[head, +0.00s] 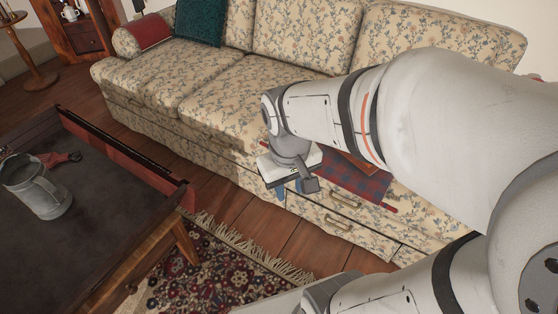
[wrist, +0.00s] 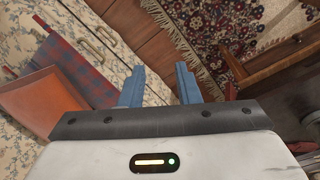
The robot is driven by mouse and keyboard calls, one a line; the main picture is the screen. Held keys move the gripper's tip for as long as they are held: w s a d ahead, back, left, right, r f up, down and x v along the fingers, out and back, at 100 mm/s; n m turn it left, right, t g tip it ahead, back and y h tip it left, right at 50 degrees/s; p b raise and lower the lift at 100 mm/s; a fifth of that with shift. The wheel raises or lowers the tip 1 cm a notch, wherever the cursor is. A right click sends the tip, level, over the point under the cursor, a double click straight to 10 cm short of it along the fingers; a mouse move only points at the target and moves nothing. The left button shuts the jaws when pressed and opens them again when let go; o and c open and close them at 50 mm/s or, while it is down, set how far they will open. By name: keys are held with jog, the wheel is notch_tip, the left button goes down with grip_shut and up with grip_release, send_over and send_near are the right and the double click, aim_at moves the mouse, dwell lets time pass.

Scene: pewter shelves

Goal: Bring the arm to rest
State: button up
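My gripper (head: 290,189) hangs in front of the floral sofa (head: 225,95) in the head view, at the end of my bent arm. In the wrist view its two blue fingers (wrist: 160,84) stand apart with nothing between them. Floor and rug edge show beyond the fingers. My arm covers part of the sofa's right side in the head view.
A red and blue plaid cloth (head: 352,182) lies on the sofa, with an orange-brown flat thing (wrist: 40,98) beside it. A dark table (head: 95,205) with a grey metal jug (head: 40,190) stands left. A patterned rug (head: 205,270) covers the floor ahead.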

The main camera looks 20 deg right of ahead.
jog(key=shift+s+a+r+m+t+y, duration=0.1)
jog(key=shift+s+r+m+t+y, duration=0.15)
jog(key=shift+m, duration=0.35)
notch_tip(320, 180, up, 30)
jog(key=t+p, duration=0.1)
jog(key=p, duration=2.6)
jog(key=shift+s+r, duration=0.15)
jog(key=shift+s, duration=0.1)
